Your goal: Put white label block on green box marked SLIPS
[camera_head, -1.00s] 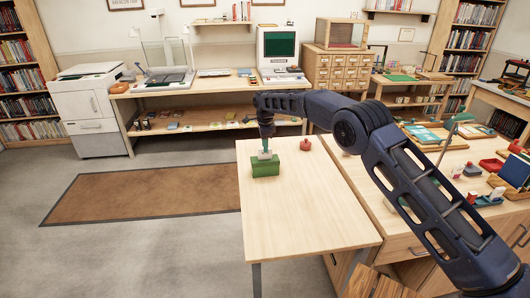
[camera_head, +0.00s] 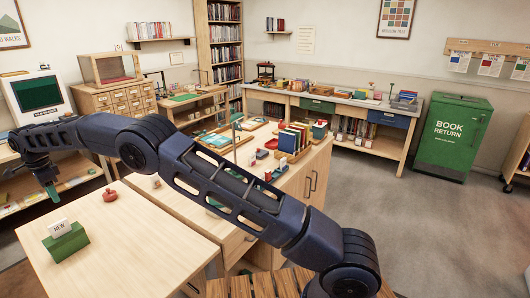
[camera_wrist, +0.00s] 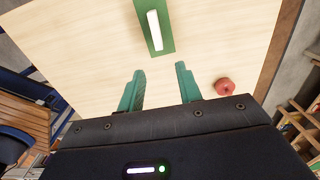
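The white label block (camera_head: 60,228), with the word NEW on its face, stands upright on top of the green box (camera_head: 68,244) on the light wooden table. Any SLIPS marking on the box is not readable here. In the wrist view the white block (camera_wrist: 155,30) rests on the green box (camera_wrist: 167,43), beyond my fingertips. My gripper (camera_wrist: 159,72) has its two green fingers apart with nothing between them. In the head view my gripper (camera_head: 53,192) hangs above and behind the box, clear of the block.
A red round object (camera_head: 110,195) sits on the same table (camera_head: 130,245), right of the box. A wooden counter with books and trays adjoins on the right. A green book return bin (camera_head: 453,140) stands at the far right. The table's front area is bare.

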